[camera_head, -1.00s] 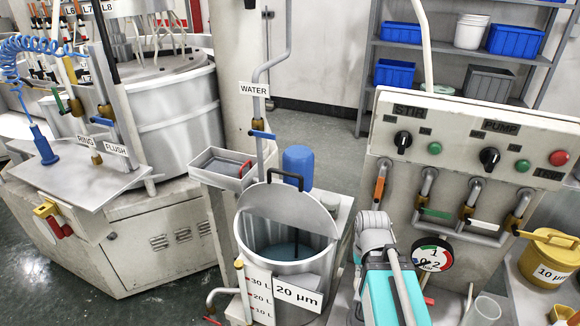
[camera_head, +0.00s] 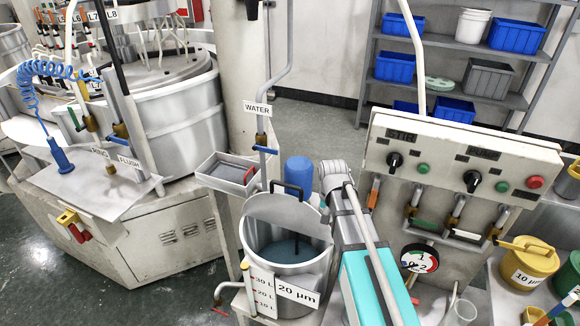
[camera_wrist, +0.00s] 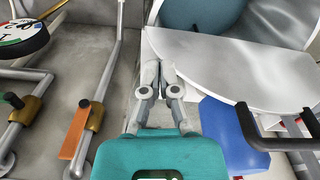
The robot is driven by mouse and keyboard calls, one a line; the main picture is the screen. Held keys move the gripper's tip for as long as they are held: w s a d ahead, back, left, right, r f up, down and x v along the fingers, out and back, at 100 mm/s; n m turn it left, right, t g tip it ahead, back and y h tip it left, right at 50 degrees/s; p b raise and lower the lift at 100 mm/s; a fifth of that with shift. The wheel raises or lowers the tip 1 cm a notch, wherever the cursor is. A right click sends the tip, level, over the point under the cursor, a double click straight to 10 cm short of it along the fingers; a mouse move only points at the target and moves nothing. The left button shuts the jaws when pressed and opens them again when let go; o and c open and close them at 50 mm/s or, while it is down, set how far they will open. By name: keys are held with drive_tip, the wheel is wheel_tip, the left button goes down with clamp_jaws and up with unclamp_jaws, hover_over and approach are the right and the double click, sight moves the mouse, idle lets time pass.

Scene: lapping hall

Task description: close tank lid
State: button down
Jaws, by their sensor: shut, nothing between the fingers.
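The tank (camera_head: 258,262) labelled 20 µm stands in the middle of the head view, with bluish liquid inside. Its grey half-round lid (camera_head: 285,214) stands raised at the rear of the mouth, with a black handle (camera_head: 287,190) at its top. In the wrist view the lid (camera_wrist: 235,75) fills the upper right and its handle (camera_wrist: 252,128) is at the lower right. My gripper (camera_wrist: 160,68) is shut and empty, just left of the lid's edge; I cannot tell whether they touch. In the head view my arm reaches to the tank's right side and hides the fingertips.
A blue container (camera_head: 300,174) stands behind the lid, and a grey tray (camera_head: 228,172) is to its left. The control panel (camera_head: 460,160), with valves and a gauge (camera_head: 419,259), is close on my arm's right. A water pipe (camera_head: 262,130) rises behind the tank.

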drive_tip(key=w+a+r+m+p, duration=0.2)
drive_tip(key=w+a+r+p, duration=0.9)
drive_tip(key=a+r+p, duration=0.1)
wheel_tip(320, 180, up, 2)
drive_tip(key=shift+w+a+r+t+p, duration=0.2)
drive_tip(key=shift+w+a+t+p, duration=0.15)
drive_tip(key=shift+a, duration=0.2)
drive_tip(key=shift+f, duration=0.1)
drive_tip(key=f+b, duration=0.6)
drive_tip(key=w+f+b, duration=0.1)
drive_tip(key=f+b, duration=0.2)
drive_tip(key=b, duration=0.1)
drive_tip(key=shift+d+f, duration=0.2)
drive_tip(key=shift+f, duration=0.2)
